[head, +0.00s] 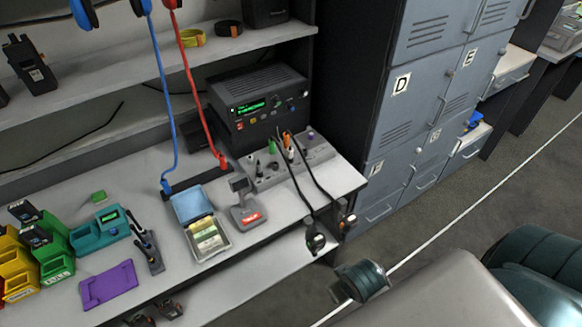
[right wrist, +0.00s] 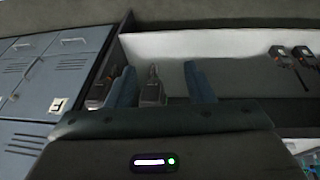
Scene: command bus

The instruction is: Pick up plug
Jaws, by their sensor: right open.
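Two dark plugs hang on black cables over the counter's front edge in the head view: the left plug (head: 315,241) and the right plug (head: 346,222). In the right wrist view my right gripper (right wrist: 162,85) is open, its two dark blue fingers wide apart. A grey plug (right wrist: 153,87) shows between the fingers in that picture, upright with its cable end up. Nothing is seen touching it, and its depth is hard to judge. A second dark shape, perhaps the other plug (right wrist: 104,88), is partly hidden beside the left finger. My left gripper is not in view.
The cables run from a grey socket panel (head: 303,163) below a black power unit (head: 262,105). Grey lockers (head: 405,100) stand right of the counter. A lower shelf (head: 250,275) lies beneath it. Radios (right wrist: 290,58) show at right in the wrist view.

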